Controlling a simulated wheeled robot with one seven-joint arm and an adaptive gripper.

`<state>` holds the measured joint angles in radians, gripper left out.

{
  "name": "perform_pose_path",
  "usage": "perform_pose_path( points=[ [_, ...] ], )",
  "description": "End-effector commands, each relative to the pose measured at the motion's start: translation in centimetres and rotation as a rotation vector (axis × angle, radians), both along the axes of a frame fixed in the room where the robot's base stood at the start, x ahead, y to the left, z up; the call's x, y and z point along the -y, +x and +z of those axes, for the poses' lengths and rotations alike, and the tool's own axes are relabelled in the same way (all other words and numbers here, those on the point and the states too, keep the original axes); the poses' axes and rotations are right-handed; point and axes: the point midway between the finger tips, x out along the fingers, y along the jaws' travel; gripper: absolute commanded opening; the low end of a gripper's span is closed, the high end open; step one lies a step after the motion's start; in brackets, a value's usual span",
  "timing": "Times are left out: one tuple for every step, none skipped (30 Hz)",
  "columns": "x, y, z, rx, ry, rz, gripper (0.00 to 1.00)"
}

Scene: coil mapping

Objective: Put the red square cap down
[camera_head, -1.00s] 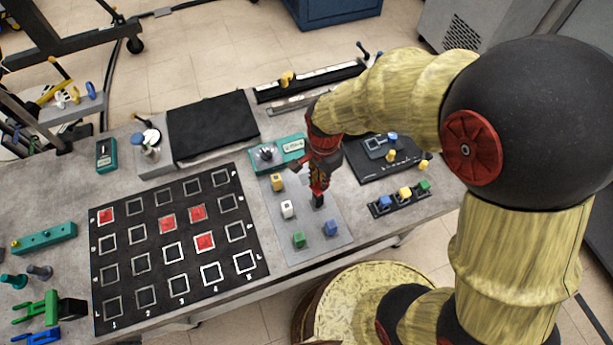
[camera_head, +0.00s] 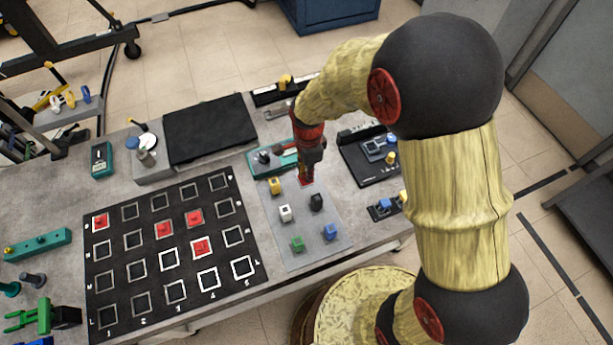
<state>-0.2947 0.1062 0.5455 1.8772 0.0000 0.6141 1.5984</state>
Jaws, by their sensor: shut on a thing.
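The red square cap (camera_head: 306,182) shows as a small red patch under my gripper (camera_head: 306,176), at the back right of the grey plate (camera_head: 318,256). My gripper points down and is shut on the cap. The fingers and most of the cap are partly hidden by the wrist, and I cannot tell whether the cap touches the plate. Also on the plate are a yellow cap (camera_head: 274,185), a white cap (camera_head: 285,212), a black cap (camera_head: 316,202), a green cap (camera_head: 297,243) and a blue cap (camera_head: 330,231).
A black grid mat (camera_head: 147,270) with several red squares lies to the left. A teal meter (camera_head: 262,158) stands just left of my wrist. A black board (camera_head: 364,172) lies to the right. A black pad (camera_head: 210,130) lies behind.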

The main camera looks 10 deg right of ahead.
Motion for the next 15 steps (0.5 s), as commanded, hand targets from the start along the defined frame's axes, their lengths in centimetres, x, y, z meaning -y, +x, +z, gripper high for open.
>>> perform_pose_path(
  points=[
    [0.0,0.6,-0.9,-0.001,0.0,0.0,0.0],
    [0.0,0.9,-1.3,-0.001,0.0,0.0,0.0],
    [-0.1,1.3,-1.6,0.0,0.0,0.0,0.0],
    [-0.1,1.4,-1.8,0.0,0.0,0.0,0.0],
    [-0.1,1.6,-2.0,0.0,0.0,0.0,0.0],
    [-0.1,1.8,-2.1,0.001,0.0,0.0,0.0],
    [-0.1,1.9,-2.1,0.001,0.0,0.0,0.0],
    [-0.1,2.0,-2.2,0.002,0.001,0.0,0.0],
    [-0.1,2.1,-2.4,0.002,0.001,0.0,0.0],
    [-0.1,2.2,-2.6,0.002,0.001,0.0,0.0],
    [-0.1,2.4,-2.9,0.001,0.0,0.0,0.0],
    [-0.1,2.4,-3.4,-0.001,0.0,0.0,0.0],
    [-0.1,2.4,-3.9,-0.002,-0.001,0.0,0.0],
    [-0.1,2.3,-4.3,-0.002,-0.001,0.0,0.0],
    [-0.1,2.3,-5.0,-0.002,-0.001,0.0,0.0]
  ],
)
